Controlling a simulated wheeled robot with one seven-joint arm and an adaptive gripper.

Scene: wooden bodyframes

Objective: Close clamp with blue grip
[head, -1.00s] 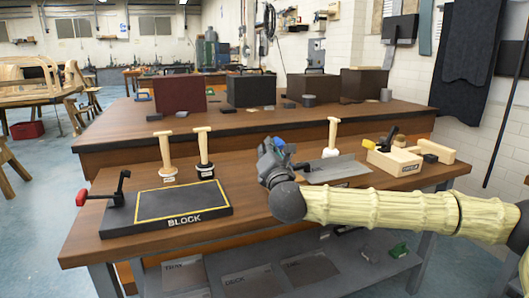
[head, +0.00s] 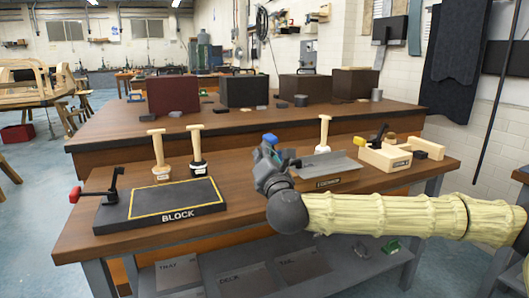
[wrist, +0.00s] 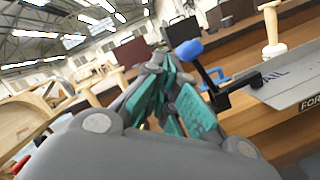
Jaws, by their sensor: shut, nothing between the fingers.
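The clamp's blue grip (head: 270,139) shows just above and behind my gripper (head: 265,160) in the head view. In the wrist view the blue grip (wrist: 188,51) tops a black lever (wrist: 212,85), which stands at the left end of a grey metal plate (wrist: 280,85). The same plate (head: 330,165) lies on the front bench to the right of my gripper. My gripper (wrist: 165,75) is shut and empty, with its fingertips left of the blue grip. I cannot tell whether they touch it. My gripper hides most of the clamp in the head view.
A red-handled clamp (head: 82,195) sits on the BLOCK board (head: 130,220) at left. Wooden-handled tools (head: 158,155) stand behind it. A wooden block (head: 383,157) with a yellow-gripped clamp (head: 362,141) is at right. A second bench (head: 120,130) stands behind.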

